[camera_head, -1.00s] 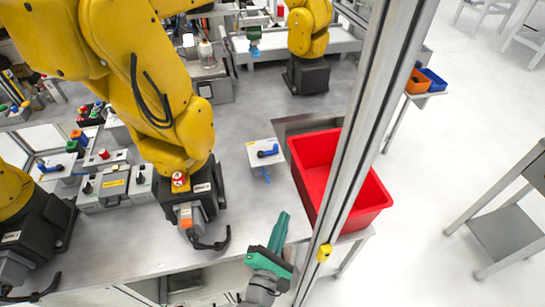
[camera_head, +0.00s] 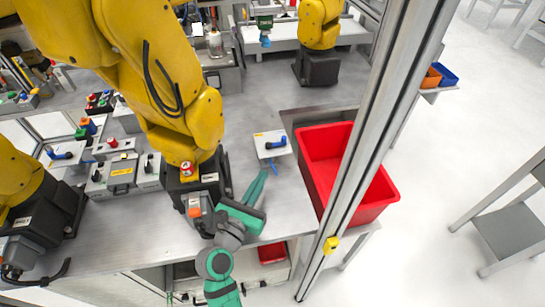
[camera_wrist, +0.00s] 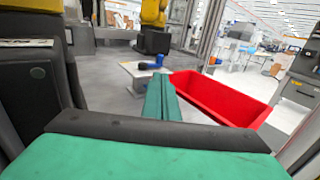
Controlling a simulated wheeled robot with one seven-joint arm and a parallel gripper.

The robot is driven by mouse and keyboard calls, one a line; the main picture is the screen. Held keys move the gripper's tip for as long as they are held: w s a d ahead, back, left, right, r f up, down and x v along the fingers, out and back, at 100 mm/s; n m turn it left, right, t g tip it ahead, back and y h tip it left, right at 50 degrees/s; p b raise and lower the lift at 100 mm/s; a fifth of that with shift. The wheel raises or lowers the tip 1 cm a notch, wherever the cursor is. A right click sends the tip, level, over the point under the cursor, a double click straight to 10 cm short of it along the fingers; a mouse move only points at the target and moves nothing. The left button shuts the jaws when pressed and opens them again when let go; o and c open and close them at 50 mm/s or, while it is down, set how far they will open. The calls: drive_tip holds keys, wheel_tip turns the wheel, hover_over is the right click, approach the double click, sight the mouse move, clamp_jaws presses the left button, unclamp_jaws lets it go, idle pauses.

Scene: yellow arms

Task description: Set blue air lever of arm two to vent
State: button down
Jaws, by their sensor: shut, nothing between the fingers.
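A blue lever (camera_head: 277,143) sits on a small white plate (camera_head: 262,152) on the grey bench, left of the red bin. Its handle points right and slightly away in the head view. It also shows in the wrist view (camera_wrist: 157,62), just beyond my fingertips. A second blue lever (camera_head: 62,155) is at the far left by the other yellow arm. No readable label tells which lever belongs to arm two. My green gripper (camera_head: 262,172) is shut and empty, its tips just short of the plate; it also shows in the wrist view (camera_wrist: 160,82). Contact cannot be told.
A large yellow arm (camera_head: 150,90) on a black base stands close left of my gripper. The red bin (camera_head: 368,198) is to the right, with a metal frame post (camera_head: 372,130) in front of it. Grey control boxes (camera_head: 122,173) stand left. Bare bench lies around the plate.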

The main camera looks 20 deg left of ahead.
sight(278, 153)
drive_tip(key=w, duration=1.2)
drive_tip(key=shift+w+d, duration=0.1)
drive_tip(key=shift+d, duration=0.1)
drive_tip(key=shift+w, duration=0.75)
drive_tip(key=shift+w, duration=0.1)
